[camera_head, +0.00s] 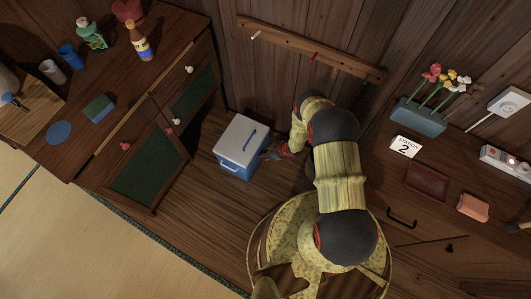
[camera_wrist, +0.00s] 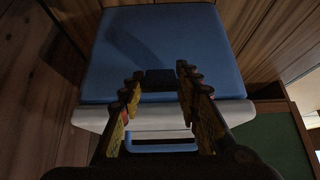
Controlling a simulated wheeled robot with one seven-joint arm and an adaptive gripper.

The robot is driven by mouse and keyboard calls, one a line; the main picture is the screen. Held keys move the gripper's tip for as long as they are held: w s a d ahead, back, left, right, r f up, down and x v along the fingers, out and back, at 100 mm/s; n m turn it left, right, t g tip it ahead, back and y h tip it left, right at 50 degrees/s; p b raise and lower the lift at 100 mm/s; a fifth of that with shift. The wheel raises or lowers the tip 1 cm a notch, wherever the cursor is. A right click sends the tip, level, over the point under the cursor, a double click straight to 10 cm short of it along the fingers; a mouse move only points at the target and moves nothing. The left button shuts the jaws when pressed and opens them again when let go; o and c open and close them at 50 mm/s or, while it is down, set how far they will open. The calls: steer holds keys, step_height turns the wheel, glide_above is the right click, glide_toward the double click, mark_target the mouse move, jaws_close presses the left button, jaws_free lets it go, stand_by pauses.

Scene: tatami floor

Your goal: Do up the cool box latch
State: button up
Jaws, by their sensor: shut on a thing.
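The cool box (camera_head: 236,143) stands on the wooden floor, with a white lid and a blue body. My gripper (camera_head: 269,155) is at the box's right side. In the wrist view my gripper (camera_wrist: 160,84) is shut on a dark latch (camera_wrist: 160,78) at the edge between blue body and white lid. The fingers hide the latch's sides.
A wooden cabinet (camera_head: 140,110) with green door panels stands left of the box. A peg rail (camera_head: 305,50) is on the wall behind. A wooden surface at right bears a flower planter (camera_head: 419,116) and a station card (camera_head: 406,147). Some floor in front of the box is clear.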

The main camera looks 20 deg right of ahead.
steer(key=o, duration=1.2)
steer(key=v, duration=1.2)
steer(key=shift+f, duration=0.1)
